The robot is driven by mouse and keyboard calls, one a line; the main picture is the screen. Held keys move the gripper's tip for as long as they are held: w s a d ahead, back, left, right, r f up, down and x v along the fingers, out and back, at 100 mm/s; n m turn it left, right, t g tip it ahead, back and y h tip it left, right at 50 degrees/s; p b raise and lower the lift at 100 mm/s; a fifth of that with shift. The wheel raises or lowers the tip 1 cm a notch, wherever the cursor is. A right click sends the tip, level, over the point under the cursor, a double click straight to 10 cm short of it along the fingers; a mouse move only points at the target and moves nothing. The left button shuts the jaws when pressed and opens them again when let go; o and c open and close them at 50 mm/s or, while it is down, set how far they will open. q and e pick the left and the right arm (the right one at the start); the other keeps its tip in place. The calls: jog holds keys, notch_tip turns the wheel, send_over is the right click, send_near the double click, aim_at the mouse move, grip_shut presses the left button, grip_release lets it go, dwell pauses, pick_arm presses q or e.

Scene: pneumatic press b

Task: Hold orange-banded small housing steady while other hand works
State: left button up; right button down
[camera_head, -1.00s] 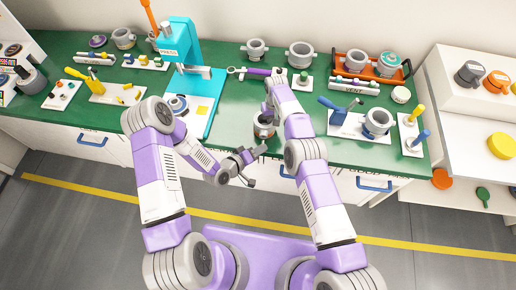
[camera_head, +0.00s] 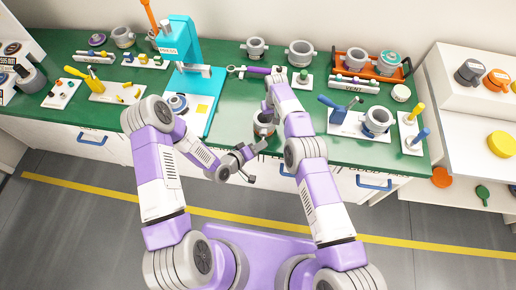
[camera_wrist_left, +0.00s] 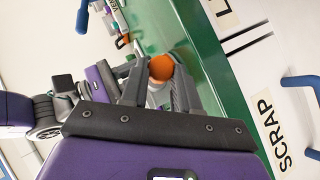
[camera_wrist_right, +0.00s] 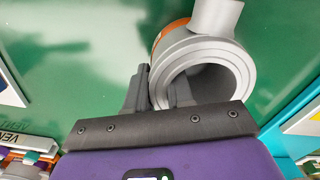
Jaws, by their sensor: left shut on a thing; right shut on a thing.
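The orange-banded small housing (camera_head: 263,124) is a grey ring-shaped part near the counter's front edge. In the right wrist view the housing (camera_wrist_right: 218,62) shows its open bore, a side spout and part of the orange band. My right gripper (camera_wrist_right: 160,88) is shut on the housing's wall, with one finger in the bore. My left gripper (camera_head: 258,163) is in front of the counter edge, just below the housing. In the left wrist view an orange round part (camera_wrist_left: 161,67) sits between its fingers, with pale grey behind it. The head view does not show this part clearly.
A teal press (camera_head: 180,45) stands left of the housing. A plate with a blue lever (camera_head: 340,105) lies to the right. An orange tray (camera_head: 382,68) is at the back right. The green counter between press and housing is clear.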

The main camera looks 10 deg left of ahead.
pick_arm(q)
jog(key=shift+w+a, duration=0.1)
jog(key=shift+w, duration=1)
jog(key=o, duration=1.1)
jog(key=v, duration=1.2)
jog(key=shift+s, duration=0.1)
